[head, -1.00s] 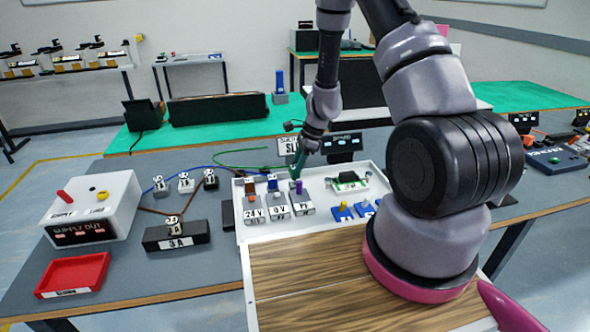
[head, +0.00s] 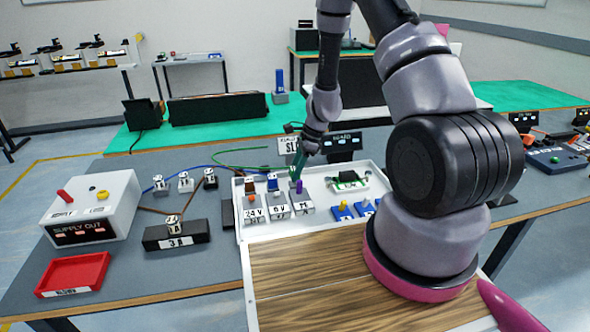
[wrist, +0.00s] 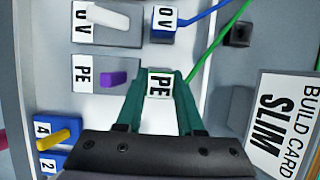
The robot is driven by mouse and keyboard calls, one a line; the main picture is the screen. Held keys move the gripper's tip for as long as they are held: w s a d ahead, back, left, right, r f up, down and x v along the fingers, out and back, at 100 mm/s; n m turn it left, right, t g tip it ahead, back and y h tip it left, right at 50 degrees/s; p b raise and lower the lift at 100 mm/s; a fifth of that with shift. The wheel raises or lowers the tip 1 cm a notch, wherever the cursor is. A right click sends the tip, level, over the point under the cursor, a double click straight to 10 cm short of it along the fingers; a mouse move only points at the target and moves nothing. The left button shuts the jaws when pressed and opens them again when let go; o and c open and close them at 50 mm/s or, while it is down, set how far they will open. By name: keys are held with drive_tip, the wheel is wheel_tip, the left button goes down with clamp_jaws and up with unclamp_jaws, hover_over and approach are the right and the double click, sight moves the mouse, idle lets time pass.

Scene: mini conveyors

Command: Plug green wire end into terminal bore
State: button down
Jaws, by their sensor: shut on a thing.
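My gripper (wrist: 159,95) is shut on the green wire's end (wrist: 160,84), which carries a white PE tag. The green wire (wrist: 208,62) trails up and right from it in the wrist view, and also shows in the head view (head: 238,149). The PE terminal (head: 300,208) has a purple lever (wrist: 114,78) and stands beside the held end, at left in the wrist view. In the head view my gripper (head: 297,170) is just behind this terminal. The bore and the wire's tip are hidden, so I cannot tell whether they meet.
The 0 V terminal (head: 277,209) and 24 V terminal (head: 254,213) stand left of PE in the white tray (head: 240,227). A blue wire end (wrist: 165,22) is at the 0 V terminal. Blue lever parts (head: 343,210) stand to the right. The build card (wrist: 280,118) is close behind.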

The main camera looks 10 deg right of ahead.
drive_tip(key=shift+f, duration=0.85)
drive_tip(key=shift+c, duration=2.2)
unclamp_jaws()
drive_tip(key=v, duration=1)
drive_tip(key=shift+d+r, duration=0.2)
drive_tip(key=shift+r, duration=0.1)
